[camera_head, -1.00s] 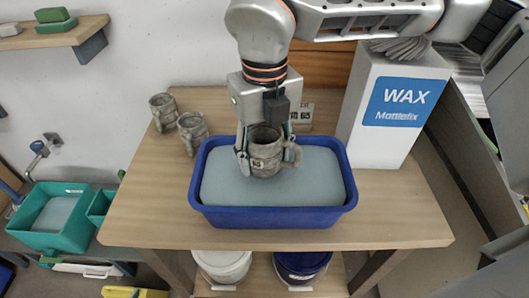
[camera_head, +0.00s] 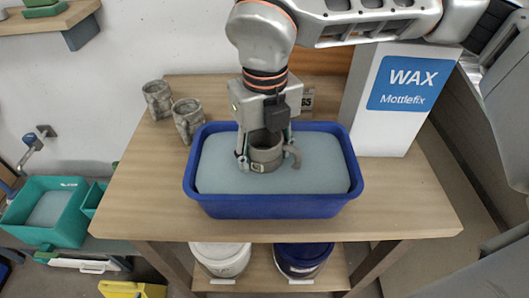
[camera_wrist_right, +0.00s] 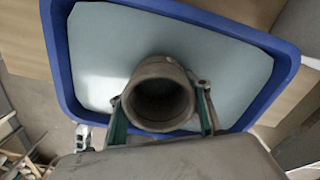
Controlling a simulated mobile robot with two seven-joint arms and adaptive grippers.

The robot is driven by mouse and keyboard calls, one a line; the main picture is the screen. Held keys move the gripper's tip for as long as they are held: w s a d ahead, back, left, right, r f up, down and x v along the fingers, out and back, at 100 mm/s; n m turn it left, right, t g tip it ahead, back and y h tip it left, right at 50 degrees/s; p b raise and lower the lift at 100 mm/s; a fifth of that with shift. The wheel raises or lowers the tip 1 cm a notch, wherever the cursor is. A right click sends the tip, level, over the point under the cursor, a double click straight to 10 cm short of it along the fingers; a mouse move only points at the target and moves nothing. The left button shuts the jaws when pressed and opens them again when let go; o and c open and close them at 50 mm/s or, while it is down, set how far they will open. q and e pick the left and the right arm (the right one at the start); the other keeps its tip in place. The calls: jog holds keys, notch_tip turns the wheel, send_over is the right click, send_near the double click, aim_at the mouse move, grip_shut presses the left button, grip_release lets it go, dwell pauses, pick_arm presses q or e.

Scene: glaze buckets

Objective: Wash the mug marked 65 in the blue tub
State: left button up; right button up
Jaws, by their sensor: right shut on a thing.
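The grey-brown mug (camera_head: 267,153) with a pale label is upright in the blue tub (camera_head: 272,206), its lower part sunk in the pale blue-grey liquid (camera_head: 325,165). My right gripper (camera_head: 264,160) reaches down from above and is shut on the mug, one finger on either side. The right wrist view shows the mug's round open mouth (camera_wrist_right: 160,92) between the green-edged fingers (camera_wrist_right: 163,112), with liquid around it. The label's number is too small to read now. My left gripper is not in view.
Two similar mugs (camera_head: 157,99) (camera_head: 189,121) stand on the wooden table (camera_head: 140,190) left of the tub. A tall white WAX box (camera_head: 385,125) stands at right. Lidded buckets (camera_head: 220,258) (camera_head: 302,260) sit below.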

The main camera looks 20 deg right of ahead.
aim_at(262, 175)
jog(key=shift+s+f+b, duration=0.2)
jog(key=shift+f+b, duration=0.4)
jog(key=shift+f, duration=0.8)
jog(key=shift+s+f, duration=0.1)
jog(key=shift+f, duration=0.4)
pick_arm(q)
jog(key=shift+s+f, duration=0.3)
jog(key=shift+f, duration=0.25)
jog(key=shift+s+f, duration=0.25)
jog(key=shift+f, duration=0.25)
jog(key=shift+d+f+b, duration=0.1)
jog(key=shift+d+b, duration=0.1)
jog(key=shift+b, duration=0.1)
pick_arm(e)
jog(key=shift+s+a, duration=0.15)
jog(key=shift+a, duration=0.2)
jog(key=shift+d, duration=0.2)
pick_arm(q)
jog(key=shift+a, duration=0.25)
pick_arm(e)
jog(key=shift+w+d, duration=0.2)
jog(key=shift+d, duration=0.1)
jog(key=shift+w+a, duration=0.1)
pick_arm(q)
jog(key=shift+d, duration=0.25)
pick_arm(e)
jog(key=shift+s+a, duration=0.25)
jog(key=shift+a, duration=0.1)
